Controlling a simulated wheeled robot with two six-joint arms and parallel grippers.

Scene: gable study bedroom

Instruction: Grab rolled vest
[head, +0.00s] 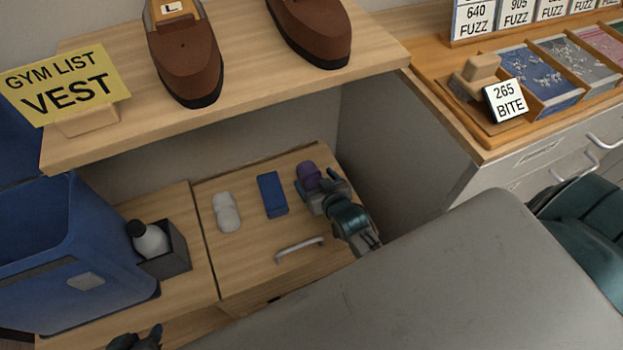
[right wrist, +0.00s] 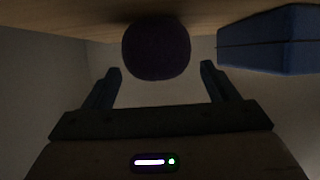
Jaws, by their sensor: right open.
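A purple roll (head: 308,174) lies on the low wooden surface under the shelf; its dark round end (right wrist: 156,50) shows in the right wrist view. A blue block-like bundle (head: 271,194) lies left of it, and it also shows in the right wrist view (right wrist: 270,40). A white rounded bundle (head: 226,212) lies further left. No label on these tells which is the vest. My right gripper (head: 322,187) is open and empty, its fingers (right wrist: 160,76) pointing at the purple roll, one towards each side. My left gripper (head: 137,340) is at the bottom edge, partly cut off.
A shelf (head: 235,100) with brown shoes and a "GYM LIST VEST" sign (head: 66,84) overhangs the bundles. A blue bin (head: 70,250) and a bottle in a grey holder (head: 165,250) stand left. A grey side panel (head: 400,150) closes the right. A handle (head: 300,247) is in front.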

